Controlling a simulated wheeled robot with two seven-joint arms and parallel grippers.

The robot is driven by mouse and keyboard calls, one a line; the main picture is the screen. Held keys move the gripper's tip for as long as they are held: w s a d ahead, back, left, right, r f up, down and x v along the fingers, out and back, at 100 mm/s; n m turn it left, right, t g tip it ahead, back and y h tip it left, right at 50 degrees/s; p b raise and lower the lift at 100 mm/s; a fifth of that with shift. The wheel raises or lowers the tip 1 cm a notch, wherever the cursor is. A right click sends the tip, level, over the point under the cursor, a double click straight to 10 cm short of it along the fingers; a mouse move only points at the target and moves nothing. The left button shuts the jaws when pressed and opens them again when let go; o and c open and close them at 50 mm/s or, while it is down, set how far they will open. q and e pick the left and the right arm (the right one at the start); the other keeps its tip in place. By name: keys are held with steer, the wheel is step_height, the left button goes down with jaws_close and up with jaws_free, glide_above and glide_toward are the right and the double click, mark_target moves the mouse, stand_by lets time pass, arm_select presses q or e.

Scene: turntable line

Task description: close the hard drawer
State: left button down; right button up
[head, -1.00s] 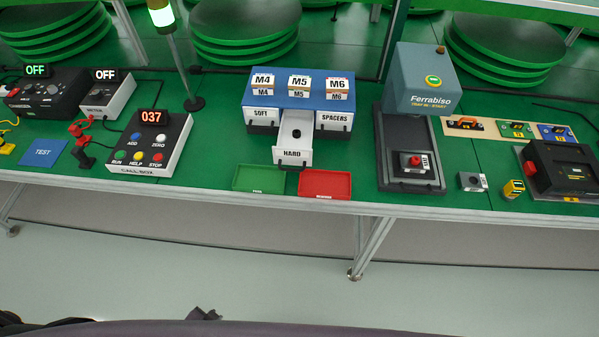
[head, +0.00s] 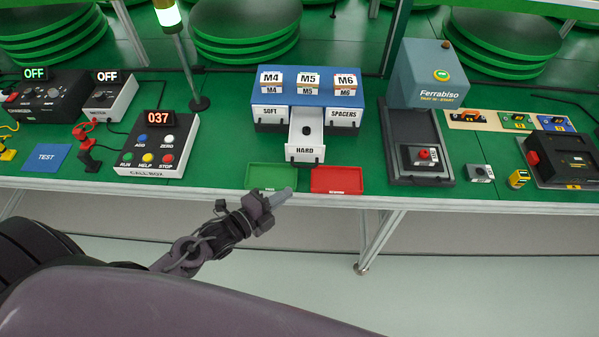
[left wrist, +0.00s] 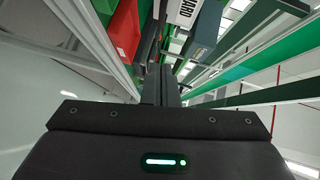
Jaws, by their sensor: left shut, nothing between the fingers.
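The hard drawer (head: 305,152) is the middle drawer of a blue-topped cabinet (head: 335,106). It is pulled out toward me, between the shut-looking SOFT and SPACERS drawers, and a small dark object lies inside it. Its white HARD label also shows at the top of the left wrist view (left wrist: 184,12). My left gripper (head: 284,194) is shut and empty, at the table's front edge by the green tray, in front of and below the drawer and apart from it. My right gripper is not in view.
A green tray (head: 272,168) and a red tray (head: 337,171) lie before the drawer near the table edge. A call box (head: 157,146) stands to the left. A dark fixture track (head: 400,118) stands to the right. Floor is open before the table.

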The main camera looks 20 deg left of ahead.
arm_select(q)
steer(key=w, duration=0.2)
steer(key=w+d+p, duration=0.1)
steer(key=w, duration=0.1)
steer(key=w+f, duration=0.1)
steer(key=w, duration=0.2)
steer(key=shift+d+f+p, duration=0.1)
steer(key=shift+d+p, duration=0.2)
steer(key=shift+d, duration=0.05)
steer(key=shift+w+a+f, duration=0.2)
steer(key=shift+w+a, duration=0.05)
steer(key=shift+w, duration=0.35)
steer(key=shift+f, duration=0.1)
